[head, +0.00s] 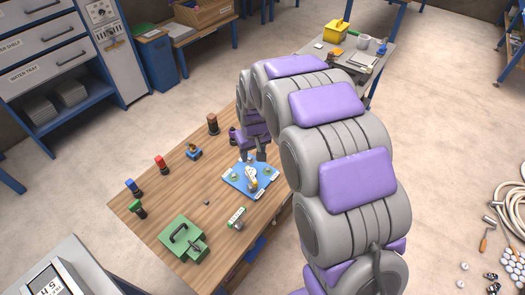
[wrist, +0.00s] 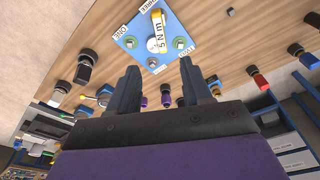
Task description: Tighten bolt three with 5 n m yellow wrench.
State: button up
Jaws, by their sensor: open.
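A blue plate (head: 234,181) with labelled corners lies on the wooden table. In the wrist view the blue plate (wrist: 135,55) shows labels that read ONE and THREE; another at right is hard to read. The yellow wrench (wrist: 157,18), with a white "5 N m" label, is at the plate, its yellow part toward the THREE label. Bolt three itself is not clearly visible. My gripper (wrist: 160,80) is open and empty, with the wrench ahead between its fingers and apart from them.
A green box (head: 183,240) with a black handle stands at the table's near end. Red (head: 161,164), blue (head: 133,187) and green (head: 137,208) capped items line the left side. A green-and-white labelled item (head: 236,218) sits near the right edge.

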aim_at(251, 175)
jog(key=f+b, duration=0.1)
jog(key=f, duration=0.4)
jog(key=w+f, duration=0.1)
jog(key=f, duration=0.5)
jog(key=w+a+f+b, duration=0.1)
jog(key=f, duration=0.5)
jog(key=shift+w+f+b, duration=0.15)
jog(key=shift+b, duration=0.15)
jog(key=shift+c, duration=0.4)
grip_shut()
jog(key=m+p, duration=0.1)
jog(key=m, duration=0.3)
jog(key=shift+d+h+p, duration=0.1)
jog(key=shift+h+p, duration=0.2)
jog(key=shift+h, duration=0.1)
jog(key=shift+m, duration=0.8)
